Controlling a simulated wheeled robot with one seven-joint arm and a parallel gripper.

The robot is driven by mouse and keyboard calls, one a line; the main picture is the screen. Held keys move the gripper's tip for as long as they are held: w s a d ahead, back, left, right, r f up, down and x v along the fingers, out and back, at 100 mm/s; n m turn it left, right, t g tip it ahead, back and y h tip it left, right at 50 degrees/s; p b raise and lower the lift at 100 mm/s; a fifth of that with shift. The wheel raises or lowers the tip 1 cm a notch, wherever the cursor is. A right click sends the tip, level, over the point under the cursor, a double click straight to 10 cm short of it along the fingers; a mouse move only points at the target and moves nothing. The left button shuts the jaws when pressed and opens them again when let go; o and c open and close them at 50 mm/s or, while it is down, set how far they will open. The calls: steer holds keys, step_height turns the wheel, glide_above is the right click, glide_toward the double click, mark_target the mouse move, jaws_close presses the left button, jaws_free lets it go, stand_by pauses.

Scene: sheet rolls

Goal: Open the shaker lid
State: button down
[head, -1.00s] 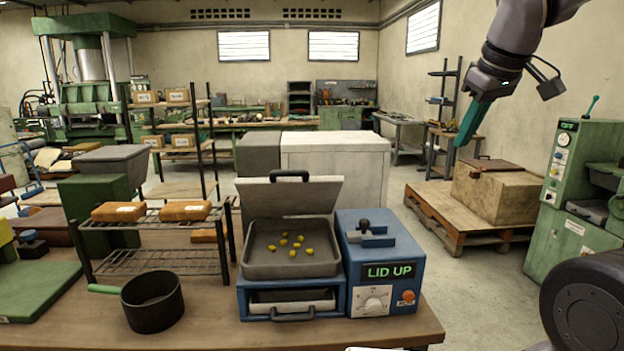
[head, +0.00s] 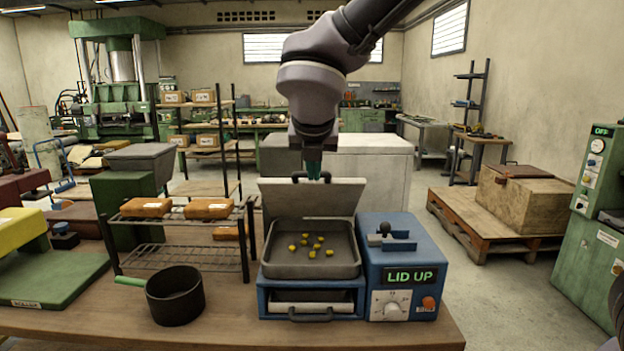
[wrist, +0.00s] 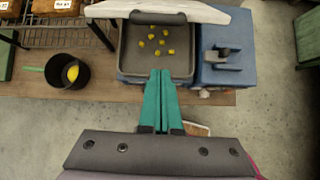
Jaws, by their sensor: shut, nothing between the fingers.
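The shaker is a blue machine (head: 312,297) with a grey tray (head: 270,264) holding several small yellow pieces (head: 313,244). Its pale lid (head: 290,199) stands raised, tilted up at the back of the tray, with a dark handle (head: 297,176) on its top edge. The display (head: 411,276) reads LID UP. My gripper (head: 313,178) has slim green fingers, close together and empty. In the head view they overlap the handle; contact cannot be told. The wrist view shows the fingertips (wrist: 160,72) below the tray (wrist: 125,55) in the picture, and the lid (wrist: 160,10) at the top.
A blue control box (head: 402,250) with a knob and orange button adjoins the tray on the right. A black pot (head: 175,300) and a wire rack (head: 180,260) with orange-brown blocks stand left. A pale cabinet (head: 375,165) stands behind. The table (head: 230,325) has free room in front.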

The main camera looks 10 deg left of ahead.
steer(key=a+x, duration=0.1)
steer(key=x, duration=0.9)
steer(key=shift+w+r+n, duration=0.15)
steer(key=shift+w+r, duration=0.3)
steer(key=shift+r, duration=0.4)
steer(key=shift+w+r+n, duration=0.15)
steer(key=shift+w+r, duration=0.3)
steer(key=shift+r, duration=0.4)
